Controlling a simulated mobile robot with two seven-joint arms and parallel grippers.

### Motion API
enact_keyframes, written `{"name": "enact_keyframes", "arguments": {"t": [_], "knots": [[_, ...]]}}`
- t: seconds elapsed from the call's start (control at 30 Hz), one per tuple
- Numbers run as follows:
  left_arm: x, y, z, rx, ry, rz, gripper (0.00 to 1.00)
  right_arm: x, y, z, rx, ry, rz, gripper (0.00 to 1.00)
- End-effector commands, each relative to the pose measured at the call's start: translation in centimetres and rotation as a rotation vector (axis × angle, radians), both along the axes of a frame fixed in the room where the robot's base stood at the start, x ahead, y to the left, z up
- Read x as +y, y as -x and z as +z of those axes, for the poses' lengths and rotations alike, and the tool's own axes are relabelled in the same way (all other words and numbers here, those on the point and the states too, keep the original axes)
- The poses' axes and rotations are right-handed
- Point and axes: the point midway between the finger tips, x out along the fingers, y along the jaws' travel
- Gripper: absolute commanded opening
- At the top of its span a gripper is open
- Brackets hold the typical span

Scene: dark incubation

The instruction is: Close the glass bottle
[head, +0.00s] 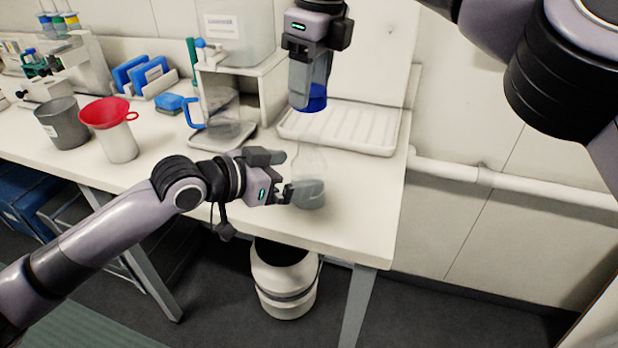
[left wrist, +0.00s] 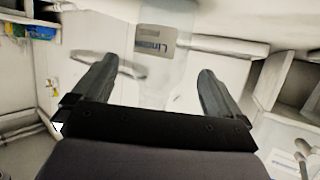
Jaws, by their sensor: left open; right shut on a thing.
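The clear glass bottle (head: 309,178) stands upright near the table's front right, with greyish liquid in its lower part. My left gripper (head: 286,174) is open at the bottle's left side, its fingers pointing towards it. In the left wrist view a faint transparent shape, seemingly the bottle (left wrist: 165,75), lies between the two spread fingers (left wrist: 152,85); contact cannot be made out. My right gripper (head: 312,84) points down and is shut on a blue cap (head: 314,100), held above the bottle's mouth and apart from it. The bottle's neck is faint against the pale background.
A white ribbed tray (head: 350,125) lies behind the bottle. A blue-handled jug (head: 222,108) stands on a stand to the left. A red funnel (head: 108,112) on a white container and a grey beaker (head: 63,124) stand further left. A white bin (head: 285,285) is below the table edge.

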Motion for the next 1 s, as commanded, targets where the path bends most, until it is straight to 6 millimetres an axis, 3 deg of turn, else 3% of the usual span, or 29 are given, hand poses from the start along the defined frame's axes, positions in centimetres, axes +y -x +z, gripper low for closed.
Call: {"name": "enact_keyframes", "arguments": {"t": [0.3, 0.73, 0.77, 0.9, 1.0], "knots": [[-2.7, -2.1, -1.3, -0.001, 0.002, -0.001, 1.0, 0.0, 0.0, 0.0, 0.0, 0.0, 0.0, 0.27], [-3.1, -2.4, -1.6, -0.002, 0.0, -0.001, 1.0, 0.0, 0.0, 0.0, 0.0, 0.0, 0.0, 0.27], [-3.1, -2.4, -1.6, -0.002, 0.0, -0.001, 0.94, 0.0, 0.0, 0.0, 0.0, 0.0, 0.0, 0.27], [-3.0, -2.4, -1.6, -0.001, 0.0, 0.0, 0.48, 0.0, 0.0, 0.0, 0.0, 0.0, 0.0, 0.27], [-3.0, -2.4, -1.6, -0.001, 0.0, 0.0, 0.21, 0.0, 0.0, 0.0, 0.0, 0.0, 0.0, 0.27]]}}
